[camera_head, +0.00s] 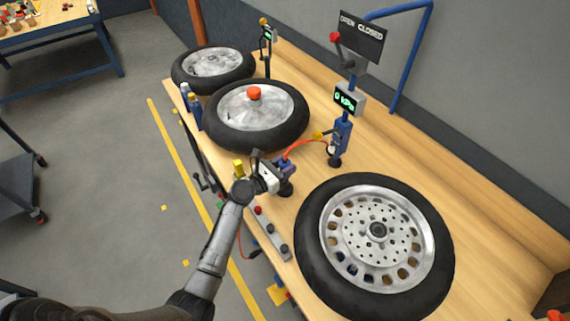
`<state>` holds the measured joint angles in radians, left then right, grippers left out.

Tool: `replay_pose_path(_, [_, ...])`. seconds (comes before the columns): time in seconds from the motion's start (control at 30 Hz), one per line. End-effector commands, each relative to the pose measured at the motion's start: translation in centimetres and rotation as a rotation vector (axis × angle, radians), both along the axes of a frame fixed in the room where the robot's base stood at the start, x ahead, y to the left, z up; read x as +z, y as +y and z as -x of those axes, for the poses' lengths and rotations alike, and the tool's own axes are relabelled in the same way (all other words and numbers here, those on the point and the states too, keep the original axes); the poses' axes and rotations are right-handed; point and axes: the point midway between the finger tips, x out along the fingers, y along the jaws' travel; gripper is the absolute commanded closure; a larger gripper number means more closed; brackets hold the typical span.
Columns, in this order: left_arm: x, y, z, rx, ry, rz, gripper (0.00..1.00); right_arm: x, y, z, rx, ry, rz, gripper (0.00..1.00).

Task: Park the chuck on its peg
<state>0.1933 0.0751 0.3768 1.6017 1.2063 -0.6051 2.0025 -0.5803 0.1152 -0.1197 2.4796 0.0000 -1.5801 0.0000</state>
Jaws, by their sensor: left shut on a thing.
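My left gripper (268,180) is over the bench, at the front edge between the middle and near wheels. It is shut on the chuck (286,167), a dark blue-purple piece largely hidden by the gripper. An orange-red hose (308,145) arches from the chuck up to the blue inflator post (341,137). A yellow piece (319,136) sticks out from the left side of the post; I cannot tell if it is the peg. The held chuck is left of and below the post, apart from it. My right gripper is not in view.
A grey strip with knobs (270,232) lies along the front edge.

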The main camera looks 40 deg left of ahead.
Motion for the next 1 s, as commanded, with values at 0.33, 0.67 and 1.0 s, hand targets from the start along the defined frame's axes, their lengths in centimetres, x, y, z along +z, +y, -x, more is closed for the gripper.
replay_pose_path(0.33, [-0.09, 0.0, -0.01, 0.0, -0.001, 0.001, 0.88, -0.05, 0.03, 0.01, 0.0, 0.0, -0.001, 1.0])
replay_pose_path(0.67, [-0.21, 0.0, -0.01, 0.0, -0.001, 0.001, 0.88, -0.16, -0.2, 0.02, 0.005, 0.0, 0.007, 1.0])
replay_pose_path(1.0, [-0.68, 0.0, -0.01, 0.0, -0.001, 0.001, 0.88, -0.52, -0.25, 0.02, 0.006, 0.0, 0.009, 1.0])
